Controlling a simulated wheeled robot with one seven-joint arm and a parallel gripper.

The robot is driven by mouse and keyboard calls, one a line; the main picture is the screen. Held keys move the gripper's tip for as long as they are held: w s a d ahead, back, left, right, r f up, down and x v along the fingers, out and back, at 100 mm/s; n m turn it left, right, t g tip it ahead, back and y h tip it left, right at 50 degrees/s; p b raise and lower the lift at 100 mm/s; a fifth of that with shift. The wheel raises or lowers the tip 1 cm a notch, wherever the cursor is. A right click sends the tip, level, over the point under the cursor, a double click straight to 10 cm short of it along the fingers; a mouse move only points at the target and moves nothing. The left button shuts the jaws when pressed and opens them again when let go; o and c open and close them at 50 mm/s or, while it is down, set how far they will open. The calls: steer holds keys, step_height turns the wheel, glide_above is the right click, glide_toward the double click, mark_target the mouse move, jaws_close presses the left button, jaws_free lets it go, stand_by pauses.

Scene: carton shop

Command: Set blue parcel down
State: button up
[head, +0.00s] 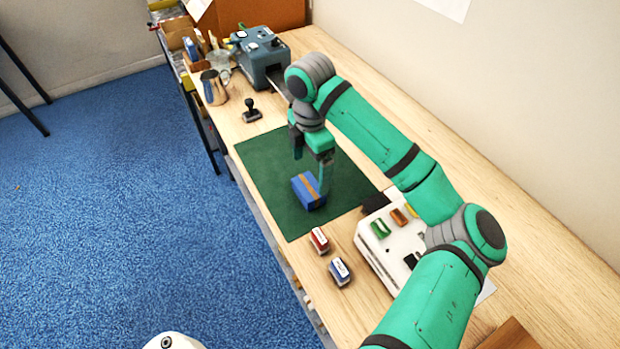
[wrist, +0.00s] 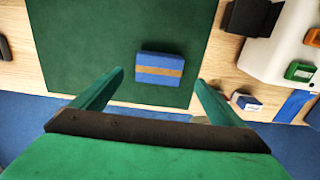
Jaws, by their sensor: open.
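The blue parcel (head: 308,191) is a small box with a tan band, lying on the dark green mat (head: 262,163) on the bench. In the wrist view the parcel (wrist: 160,69) lies flat on the mat near its edge, between and beyond the two fingertips. My gripper (head: 312,172) is above the parcel in the head view, pointing down. In the wrist view its two fingers (wrist: 160,84) are spread wide, with a gap on both sides of the parcel. The gripper holds nothing.
A white tray-like unit (head: 395,246) with coloured blocks stands right of the mat. A red-and-white stamp (head: 319,240) and a blue-and-white stamp (head: 340,271) lie near the bench's front edge. A black hand stamp (head: 251,111) and a grey machine (head: 262,58) stand farther back. The mat's left part is clear.

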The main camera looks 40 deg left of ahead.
step_height(320, 180, up, 4)
steer(key=shift+f, duration=0.15)
stand_by(0.6)
